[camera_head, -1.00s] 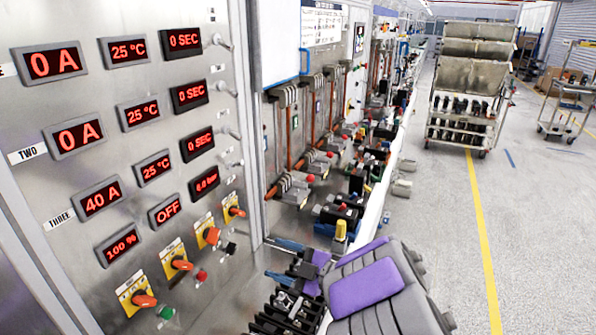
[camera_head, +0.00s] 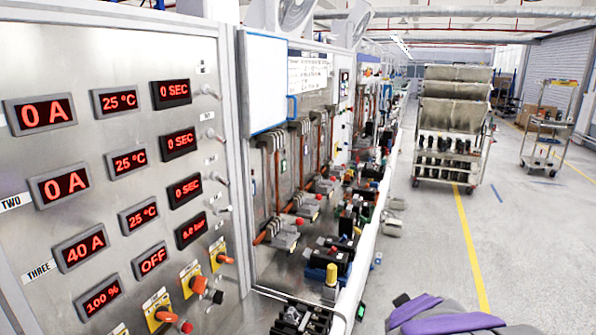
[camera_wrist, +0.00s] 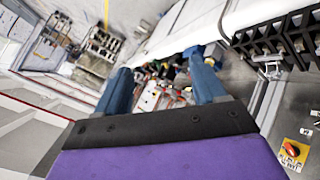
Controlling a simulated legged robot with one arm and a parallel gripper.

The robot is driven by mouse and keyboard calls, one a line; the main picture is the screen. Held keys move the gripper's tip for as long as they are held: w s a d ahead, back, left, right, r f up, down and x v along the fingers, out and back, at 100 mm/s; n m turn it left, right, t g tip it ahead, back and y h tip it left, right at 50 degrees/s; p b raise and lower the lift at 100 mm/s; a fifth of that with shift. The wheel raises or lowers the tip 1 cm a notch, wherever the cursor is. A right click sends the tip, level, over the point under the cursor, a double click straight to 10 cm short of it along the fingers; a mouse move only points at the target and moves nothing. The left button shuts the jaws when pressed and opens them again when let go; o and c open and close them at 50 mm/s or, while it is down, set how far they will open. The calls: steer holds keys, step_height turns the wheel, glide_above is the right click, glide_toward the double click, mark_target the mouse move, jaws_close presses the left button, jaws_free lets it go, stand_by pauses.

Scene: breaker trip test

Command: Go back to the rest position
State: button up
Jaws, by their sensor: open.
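My gripper (camera_wrist: 160,85) shows in the wrist view with two blue fingers spread wide apart. Nothing is held between them; the workbench clutter shows beyond the gap. The wrist view is strongly tilted. In the head view my grey and purple arm shows only at the bottom right edge, and the gripper itself is out of that frame. The metal test panel (camera_head: 110,235) with red displays stands at the left. A display on it reads OFF (camera_head: 153,260). Orange rotary switches on yellow plates (camera_head: 190,278) sit along its lower right part.
A long bench (camera_head: 345,310) with breakers, copper bars and coloured parts runs back beside the panel. A wheeled cart (camera_head: 450,120) with grey bins stands on the aisle, another cart (camera_head: 548,130) to its right. The grey floor with a yellow line (camera_head: 468,250) is clear nearby.

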steer(key=s+a+f+m+g, duration=0.2)
steer(key=s+g, duration=0.1)
steer(key=s, duration=0.7)
steer(key=s+a+f+m+g+y, duration=0.1)
steer(key=s+g, duration=0.3)
steer(key=s, duration=0.6)
steer(key=shift+s+a+f+m+g+y, duration=0.3)
steer(key=shift+s+a+f+m, duration=0.1)
steer(key=shift+a+f+m, duration=0.25)
steer(key=s+a+g, duration=0.1)
steer(key=s, duration=0.2)
steer(key=s+a+g+y, duration=0.1)
steer(key=s+a, duration=0.1)
steer(key=s, duration=0.2)
steer(key=s+a+g+y, duration=0.1)
steer(key=s+a, duration=0.1)
steer(key=s, duration=0.2)
steer(key=shift+m+g, duration=0.25)
steer(key=shift+g, duration=0.05)
